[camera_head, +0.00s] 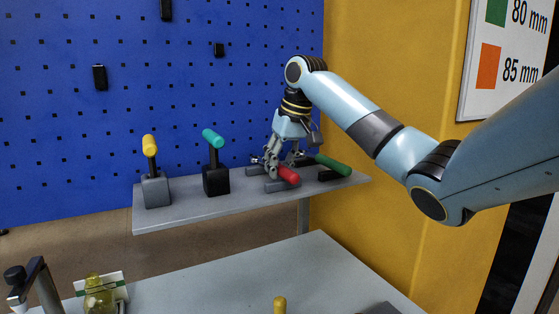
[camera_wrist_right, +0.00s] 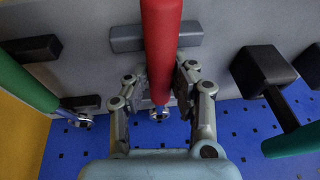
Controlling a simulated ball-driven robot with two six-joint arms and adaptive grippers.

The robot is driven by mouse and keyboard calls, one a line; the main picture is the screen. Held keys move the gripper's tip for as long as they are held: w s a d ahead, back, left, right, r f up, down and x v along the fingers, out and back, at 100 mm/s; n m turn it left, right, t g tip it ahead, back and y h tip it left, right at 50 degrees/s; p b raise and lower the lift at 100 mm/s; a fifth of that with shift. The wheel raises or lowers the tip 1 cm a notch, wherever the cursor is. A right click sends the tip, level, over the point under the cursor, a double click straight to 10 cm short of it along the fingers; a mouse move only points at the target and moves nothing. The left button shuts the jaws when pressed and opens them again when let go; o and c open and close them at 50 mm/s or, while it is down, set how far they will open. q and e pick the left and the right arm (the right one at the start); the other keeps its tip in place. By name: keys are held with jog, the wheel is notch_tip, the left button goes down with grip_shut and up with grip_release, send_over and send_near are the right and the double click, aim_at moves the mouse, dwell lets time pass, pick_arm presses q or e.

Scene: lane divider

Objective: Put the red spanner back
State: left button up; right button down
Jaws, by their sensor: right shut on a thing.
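The red spanner (camera_head: 288,174) is at the right part of the grey shelf, its red handle pointing toward the front. My right gripper (camera_head: 275,160) is shut on it near its metal end. In the right wrist view the red handle (camera_wrist_right: 161,45) crosses over a grey rest block (camera_wrist_right: 127,39), and the metal jaw end (camera_wrist_right: 159,114) shows between the fingers. I cannot tell whether the spanner touches the rest. A green spanner (camera_head: 333,165) lies close by on the right, on dark rests. My left gripper is not in view.
The grey shelf (camera_head: 235,208) also bears a teal-handled tool (camera_head: 212,140) in a black block and a yellow-handled tool (camera_head: 149,146) in a grey block. A blue pegboard (camera_head: 60,150) stands behind. A grey table (camera_head: 250,275) is below, with a yellowish bottle-like thing (camera_head: 95,296).

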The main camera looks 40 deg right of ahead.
jog(key=shift+s+f, duration=0.1)
jog(key=shift+f, duration=0.1)
dwell(0.4)
jog(key=shift+s+f, duration=0.1)
jog(key=shift+f, duration=0.2)
jog(key=c, duration=1.5)
grip_release()
jog(key=shift+f, duration=0.15)
jog(key=o, duration=0.5)
jog(key=shift+w+f, duration=0.2)
jog(key=shift+c, duration=0.2)
jog(key=shift+d, duration=0.1)
